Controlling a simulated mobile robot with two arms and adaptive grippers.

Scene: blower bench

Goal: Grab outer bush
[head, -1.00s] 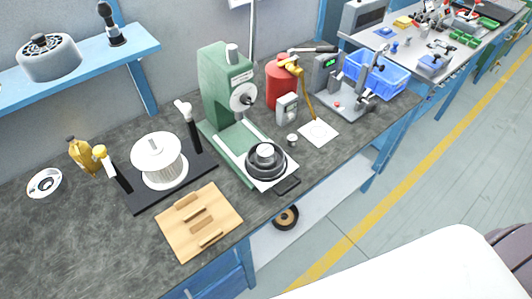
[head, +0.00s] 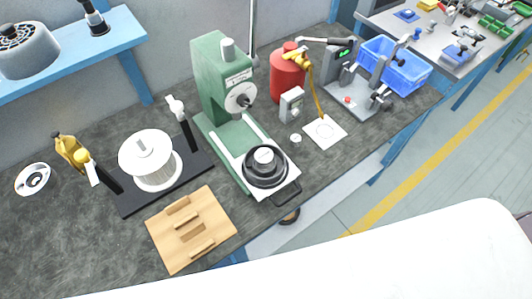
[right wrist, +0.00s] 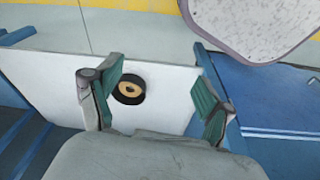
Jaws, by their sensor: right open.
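I cannot tell for certain which part is the outer bush. A black ring with a tan centre (right wrist: 129,90) lies on the white lower shelf (right wrist: 165,75) in the right wrist view. It is partly hidden below the bench edge in the head view (head: 290,216). A small pale round part (head: 295,138) sits on the bench beside the green press. My right gripper (right wrist: 158,82) is open and empty, its green-padded fingers spread either side of the black ring's line of sight; they appear apart from it. My left gripper is not in view.
The green press (head: 225,85) holds a black round part (head: 265,165) on its white plate. A wooden block board (head: 160,235), a white ribbed cylinder on a black stand (head: 130,205), a red canister (head: 287,85) and a blue crate (head: 408,70) share the bench. Blue frame members border the lower shelf.

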